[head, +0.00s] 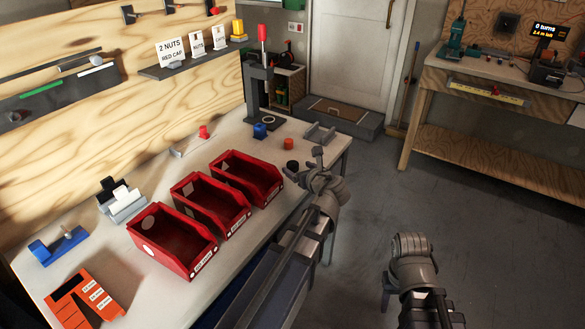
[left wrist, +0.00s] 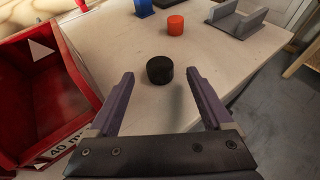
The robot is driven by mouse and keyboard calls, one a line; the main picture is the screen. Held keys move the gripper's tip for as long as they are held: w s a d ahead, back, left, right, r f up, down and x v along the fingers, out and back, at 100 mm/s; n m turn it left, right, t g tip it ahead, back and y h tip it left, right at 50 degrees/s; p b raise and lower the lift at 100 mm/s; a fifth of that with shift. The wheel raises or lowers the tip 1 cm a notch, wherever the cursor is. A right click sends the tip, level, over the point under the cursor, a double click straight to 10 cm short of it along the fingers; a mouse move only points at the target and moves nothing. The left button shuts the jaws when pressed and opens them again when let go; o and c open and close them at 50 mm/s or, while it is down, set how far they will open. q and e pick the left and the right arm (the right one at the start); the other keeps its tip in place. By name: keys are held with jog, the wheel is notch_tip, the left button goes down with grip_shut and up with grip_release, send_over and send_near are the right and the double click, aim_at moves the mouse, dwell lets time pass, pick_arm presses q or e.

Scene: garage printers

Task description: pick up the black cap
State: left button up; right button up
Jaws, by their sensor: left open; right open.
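The black cap (head: 292,166) is a short round cylinder standing on the workbench, to the right of the red bins. In the left wrist view the black cap (left wrist: 160,70) lies beyond and between the two fingertips, with bare bench around it. My left gripper (head: 309,167) is open over the bench edge, close to the cap and apart from it; its spread fingers (left wrist: 159,76) hold nothing. My right gripper (head: 411,250) is open, away from the bench over the floor at lower right. Its fingers are hard to make out.
An orange cap (left wrist: 176,25) and a blue cap (head: 260,131) stand behind the black one. A grey bracket (head: 320,135) is near the bench's far end. A red bin (left wrist: 40,100) is close on the left. Bare bench lies right of the cap.

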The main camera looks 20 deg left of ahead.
aim_at(293, 163)
pick_arm(q)
jog(key=b+x, duration=0.1)
jog(key=x, duration=0.4)
jog(key=shift+w+a+b, duration=0.1)
jog(key=shift+b, duration=0.3)
jog(key=shift+r, duration=0.1)
jog(key=shift+c, duration=0.5)
grip_shut()
